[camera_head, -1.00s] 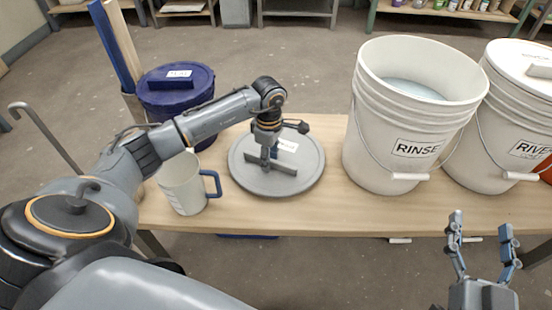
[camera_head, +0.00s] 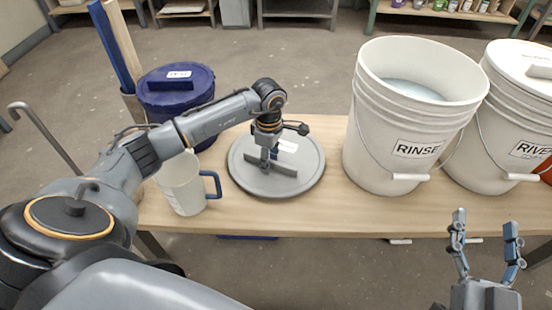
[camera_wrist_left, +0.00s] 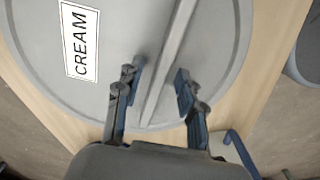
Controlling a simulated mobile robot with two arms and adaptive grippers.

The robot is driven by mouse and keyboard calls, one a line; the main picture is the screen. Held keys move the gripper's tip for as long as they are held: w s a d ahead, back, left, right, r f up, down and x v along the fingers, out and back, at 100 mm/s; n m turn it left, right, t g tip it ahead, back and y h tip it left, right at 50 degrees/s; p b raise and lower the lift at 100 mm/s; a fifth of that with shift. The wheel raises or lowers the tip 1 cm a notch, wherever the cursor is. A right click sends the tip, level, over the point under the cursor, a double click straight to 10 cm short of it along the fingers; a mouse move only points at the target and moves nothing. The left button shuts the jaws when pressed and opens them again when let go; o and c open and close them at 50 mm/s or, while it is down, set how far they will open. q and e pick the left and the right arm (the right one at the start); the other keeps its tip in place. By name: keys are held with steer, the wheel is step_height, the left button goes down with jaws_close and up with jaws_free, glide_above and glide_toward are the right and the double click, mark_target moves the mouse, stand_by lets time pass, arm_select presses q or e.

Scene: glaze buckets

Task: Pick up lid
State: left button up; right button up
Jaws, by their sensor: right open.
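The lid is a round grey disc (camera_head: 308,180) lying flat on the wooden table, with a straight raised bar handle (camera_wrist_left: 173,60) across it and a white label reading CREAM (camera_wrist_left: 80,42). My left gripper (camera_head: 269,158) is over the lid, pointing down at the handle. In the left wrist view its two fingers (camera_wrist_left: 159,72) are apart, one on each side of the bar, with gaps visible between them and the bar. My right gripper (camera_head: 486,219) is open and empty in front of the table.
A white mug (camera_head: 180,186) with a blue handle stands left of the lid, near a blue lidded bucket (camera_head: 178,100). An open white RINSE bucket (camera_head: 388,150) and a lidded white bucket (camera_head: 480,150) stand right of it.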

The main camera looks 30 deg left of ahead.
stand_by(0.3)
arm_select(q)
jaws_close()
steer(key=shift+r, duration=0.1)
